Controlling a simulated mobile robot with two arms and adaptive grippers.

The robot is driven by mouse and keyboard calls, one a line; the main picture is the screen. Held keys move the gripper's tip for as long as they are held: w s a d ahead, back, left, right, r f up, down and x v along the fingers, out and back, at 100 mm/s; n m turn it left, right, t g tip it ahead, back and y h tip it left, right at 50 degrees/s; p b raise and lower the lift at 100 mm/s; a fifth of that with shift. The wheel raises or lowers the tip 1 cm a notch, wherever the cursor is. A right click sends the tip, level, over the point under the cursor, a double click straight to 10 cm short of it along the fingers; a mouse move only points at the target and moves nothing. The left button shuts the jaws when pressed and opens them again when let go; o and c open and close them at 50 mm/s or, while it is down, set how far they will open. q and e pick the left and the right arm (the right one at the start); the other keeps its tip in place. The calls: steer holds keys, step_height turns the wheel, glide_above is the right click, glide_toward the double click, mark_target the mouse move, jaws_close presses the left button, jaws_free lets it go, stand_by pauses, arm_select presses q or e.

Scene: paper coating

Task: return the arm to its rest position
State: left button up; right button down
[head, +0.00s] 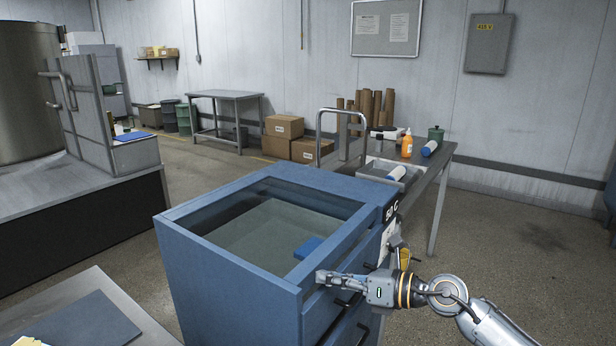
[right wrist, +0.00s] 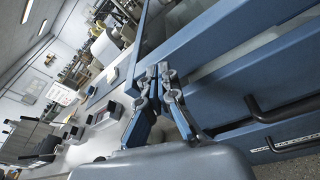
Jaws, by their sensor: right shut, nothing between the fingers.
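My right gripper (head: 322,276) is at the near right corner of the blue cabinet (head: 225,272), in front of its drawer side. It is shut and empty. In the right wrist view the closed fingers (right wrist: 163,75) show beside the blue drawer fronts (right wrist: 235,75); I cannot tell whether they touch the cabinet. My right arm (head: 490,325) comes in from the lower right. My left arm and gripper are not in view.
The cabinet has a glass top (head: 265,230) and black drawer handles (right wrist: 295,108). A bench corner (head: 130,310) is at lower left. Floor at right is clear.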

steer(key=s+d+r+m+t+h, duration=0.1)
steer(key=d+r+m+t+h, duration=0.1)
steer(key=m+t, duration=0.55)
steer(key=s+d+r+m+t+h, duration=0.15)
steer(key=m+t, duration=0.25)
steer(key=m, duration=0.7)
steer(key=s+d+f+m+g+h, duration=0.3)
steer(key=s+d+f+m+h, duration=0.25)
steer(key=f+m, duration=0.3)
steer(key=s+d+f+m+g+h, duration=0.2)
steer(key=s+d+f+m+h, duration=0.2)
steer(key=d+f+m+h, duration=0.35)
steer(key=s+a+f+m+g+y, duration=0.1)
steer(key=s+f+m+g, duration=0.4)
steer(key=s, duration=0.6)
steer(key=s+a+f+m+g+y, duration=0.1)
steer(key=s+f+m+g+y, duration=0.1)
steer(key=s+f+g, duration=0.75)
steer(key=s+f+t+p, duration=0.1)
steer(key=s+f+t, duration=0.25)
steer(key=f, duration=1.95)
steer(key=s+d+f+g+p, duration=0.1)
steer(key=s+d+f+g, duration=0.1)
steer(key=s+f, duration=1.3)
steer(key=shift+s+d+h, duration=0.35)
steer(key=shift+s+d, duration=0.35)
steer(key=shift+s, duration=0.45)
